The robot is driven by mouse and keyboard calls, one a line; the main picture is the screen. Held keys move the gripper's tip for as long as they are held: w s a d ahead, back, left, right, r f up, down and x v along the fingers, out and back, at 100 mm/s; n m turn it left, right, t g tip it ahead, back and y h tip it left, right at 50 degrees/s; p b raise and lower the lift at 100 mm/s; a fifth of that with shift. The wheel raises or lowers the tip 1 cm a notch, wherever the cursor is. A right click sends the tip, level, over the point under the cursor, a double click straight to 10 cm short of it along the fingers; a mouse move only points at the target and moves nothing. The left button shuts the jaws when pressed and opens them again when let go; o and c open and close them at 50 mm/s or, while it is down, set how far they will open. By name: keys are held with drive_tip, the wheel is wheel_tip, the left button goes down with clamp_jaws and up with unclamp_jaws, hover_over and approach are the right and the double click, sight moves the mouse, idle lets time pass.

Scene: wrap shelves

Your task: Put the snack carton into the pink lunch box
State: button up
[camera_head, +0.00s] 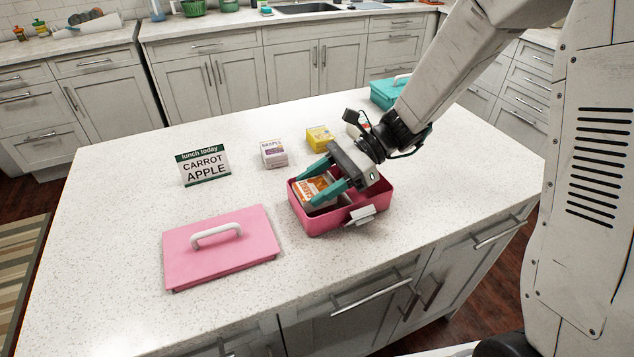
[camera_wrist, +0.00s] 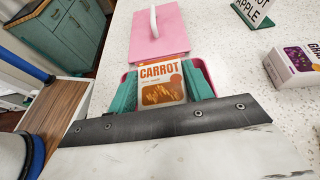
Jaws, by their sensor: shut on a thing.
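The pink lunch box (camera_head: 298,219) stands open on the island counter. My gripper (camera_head: 328,182) reaches down into it with its teal fingers on either side of a carton. The carton (camera_head: 311,188) is white and orange, and in the wrist view (camera_wrist: 161,84) its face reads CARROT. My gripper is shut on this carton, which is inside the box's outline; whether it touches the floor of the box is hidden. The box's pink lid (camera_head: 221,250) with a white handle lies flat on the counter to the left of the box.
A sign (camera_head: 204,166) reads "lunch today CARROT APPLE". Behind the box stand a white-and-purple carton (camera_head: 274,153) and a yellow carton (camera_head: 320,138). A teal lunch box (camera_head: 385,95) is at the far right, partly behind my arm. The counter's left part is clear.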

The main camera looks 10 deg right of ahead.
drive_tip(key=shift+f, duration=0.55)
drive_tip(key=o, duration=1)
drive_tip(key=shift+c, duration=0.2)
